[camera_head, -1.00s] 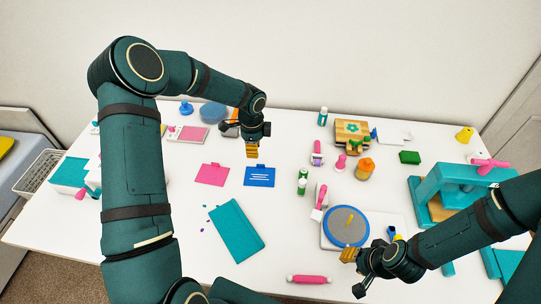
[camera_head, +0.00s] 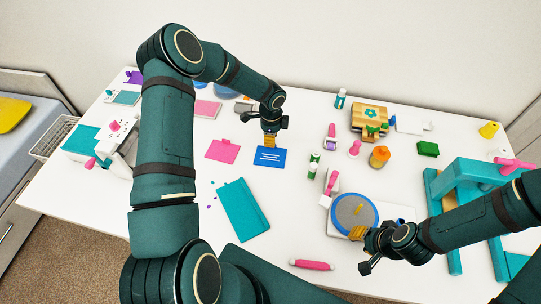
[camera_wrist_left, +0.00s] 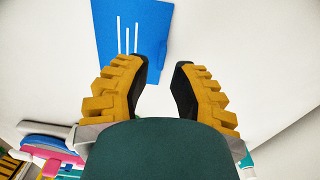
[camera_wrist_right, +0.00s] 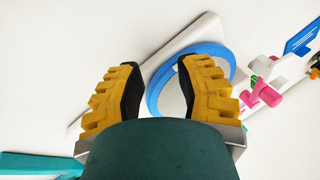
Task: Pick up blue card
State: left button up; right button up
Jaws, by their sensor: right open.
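The blue card (camera_head: 269,159), with white lines on it, lies flat on the white table in the head view. It also shows in the left wrist view (camera_wrist_left: 125,22), beyond the fingertips. My left gripper (camera_head: 270,140) is over the card's far edge, where its fingers overlap the edge in the picture. The left wrist view shows its fingers (camera_wrist_left: 160,70) apart with nothing between them. I cannot tell its exact height above the card. My right gripper (camera_head: 357,233) is open and empty by the round blue-rimmed turntable (camera_head: 368,211); its fingers also show in the right wrist view (camera_wrist_right: 155,75).
A pink card (camera_head: 222,151) lies just left of the blue card. A teal folder (camera_head: 243,210) lies nearer to me. Green-capped bottles (camera_head: 313,166) stand to the right. A teal press (camera_head: 465,185) stands at far right. A pink roller (camera_head: 312,265) lies at the front edge.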

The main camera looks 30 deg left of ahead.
aim_at(270, 155)
pick_arm(q)
jog(key=f, duration=0.4)
jog(key=shift+w+d+f, duration=0.1)
jog(key=shift+w+f, duration=0.1)
jog(key=shift+f, duration=0.1)
grip_shut()
